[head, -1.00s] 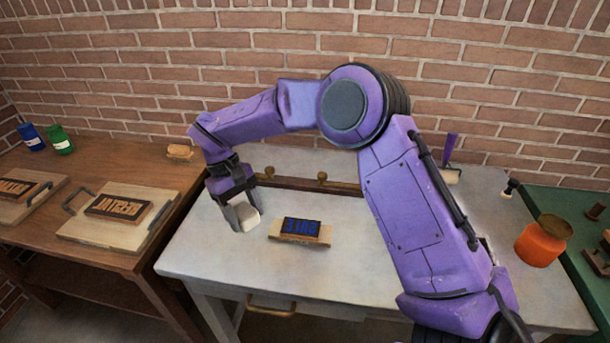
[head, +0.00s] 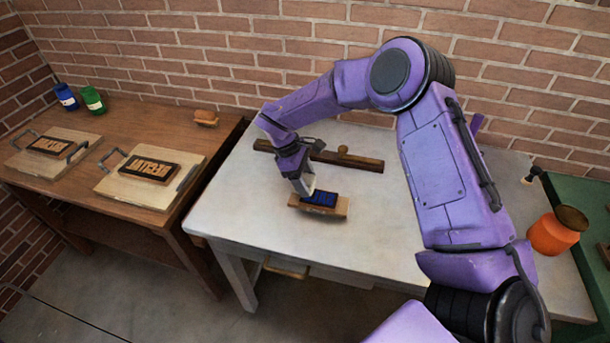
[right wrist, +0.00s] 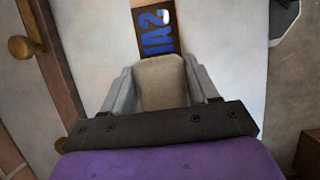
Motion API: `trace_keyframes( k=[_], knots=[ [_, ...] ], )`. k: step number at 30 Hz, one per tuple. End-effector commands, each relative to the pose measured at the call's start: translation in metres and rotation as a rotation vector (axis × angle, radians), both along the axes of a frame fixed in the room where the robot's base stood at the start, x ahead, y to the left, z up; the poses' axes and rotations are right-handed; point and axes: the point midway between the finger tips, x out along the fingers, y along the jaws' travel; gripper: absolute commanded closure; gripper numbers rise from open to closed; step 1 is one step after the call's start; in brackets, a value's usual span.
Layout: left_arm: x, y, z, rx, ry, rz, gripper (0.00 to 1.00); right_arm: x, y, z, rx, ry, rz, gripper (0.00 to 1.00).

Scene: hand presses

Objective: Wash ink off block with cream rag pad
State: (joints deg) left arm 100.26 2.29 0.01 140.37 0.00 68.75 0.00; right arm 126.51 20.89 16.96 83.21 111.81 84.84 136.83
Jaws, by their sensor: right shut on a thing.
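The block (head: 330,210) lies on the pale table (head: 390,240), wooden with a dark face and blue-inked letters. It also shows in the right wrist view (right wrist: 157,38), just beyond the pad. My right gripper (head: 305,187) is shut on the cream rag pad (right wrist: 162,82), at the left end of the block's face. The pad hides that end of the lettering. I cannot tell if the pad touches the face. My left gripper is not in view.
An orange jar (head: 552,236) stands right. On the brown table (head: 165,122) at left are two boards with lettered blocks, a blue and a green jar, and a small brown block (head: 206,118). The table front is clear.

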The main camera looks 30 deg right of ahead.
Motion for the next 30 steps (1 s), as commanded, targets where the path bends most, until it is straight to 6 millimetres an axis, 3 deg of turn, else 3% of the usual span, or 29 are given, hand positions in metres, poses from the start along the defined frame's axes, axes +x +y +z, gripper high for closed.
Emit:
trace_keyframes(
  k=[30],
  knots=[
    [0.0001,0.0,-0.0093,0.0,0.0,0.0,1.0,0.0001,0.0005,-0.0097,0.001,0.001,0.0,0.65]
  ],
)
